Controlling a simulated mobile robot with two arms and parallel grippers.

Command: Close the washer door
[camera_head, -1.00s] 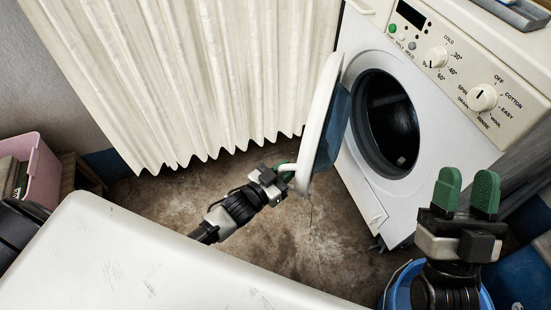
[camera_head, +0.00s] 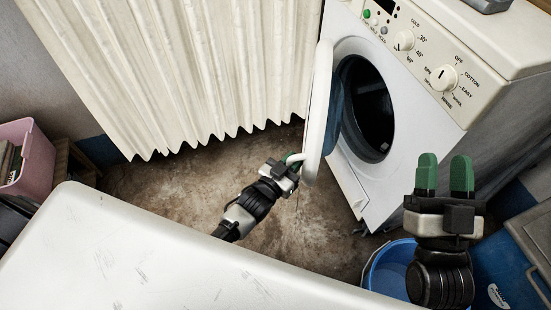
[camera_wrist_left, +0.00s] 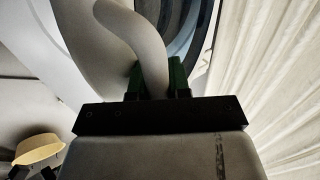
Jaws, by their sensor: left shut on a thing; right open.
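The white washer (camera_head: 405,110) stands at the upper right with its dark round opening (camera_head: 368,108) uncovered. Its round door (camera_head: 319,100) is swung open to the left, seen nearly edge-on, with blue-tinted glass on the inner side. My left gripper (camera_head: 292,163) is shut on the door's curved white handle, low on the door's outer face. In the left wrist view the handle (camera_wrist_left: 148,45) passes between the green fingers (camera_wrist_left: 158,80). My right gripper (camera_head: 444,175) is open and empty, in front of the washer's lower right, fingers pointing up.
A pale curtain (camera_head: 200,70) hangs behind and left of the door. A white worn surface (camera_head: 150,260) fills the lower left foreground. A blue bucket (camera_head: 385,270) stands below my right gripper. A pink crate (camera_head: 25,155) is at far left. Bare floor lies under the door.

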